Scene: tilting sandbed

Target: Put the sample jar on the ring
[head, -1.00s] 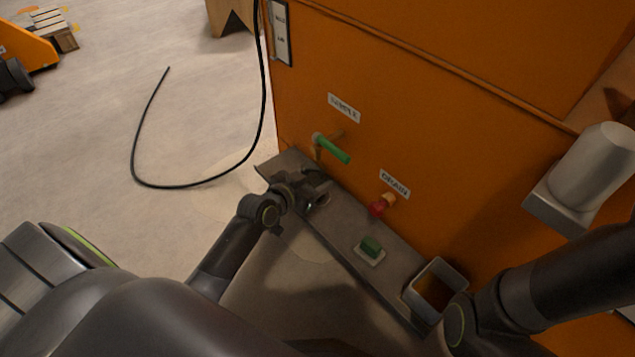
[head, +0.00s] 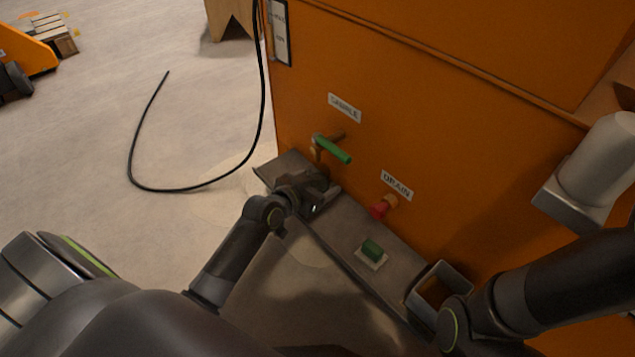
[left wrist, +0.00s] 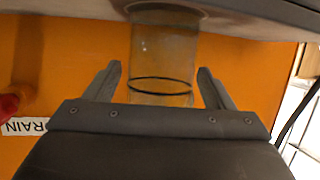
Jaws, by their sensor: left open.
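The sample jar (left wrist: 162,60) is a clear glass cylinder with a dark line around it, seen in the left wrist view. That view is upside down. The jar's far end meets a dark round rim (left wrist: 165,12) at the grey shelf; I cannot tell whether this is the ring. My left gripper (left wrist: 160,80) is open, with one finger on each side of the jar and gaps on both sides. In the head view my left gripper (head: 318,200) is low over the shelf below the green-handled sample valve (head: 332,148) and hides the jar. My right gripper cannot be made out clearly.
The orange cabinet wall (head: 430,130) rises behind the narrow grey shelf (head: 340,235). A black cable (head: 190,189) loops over the floor at left.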

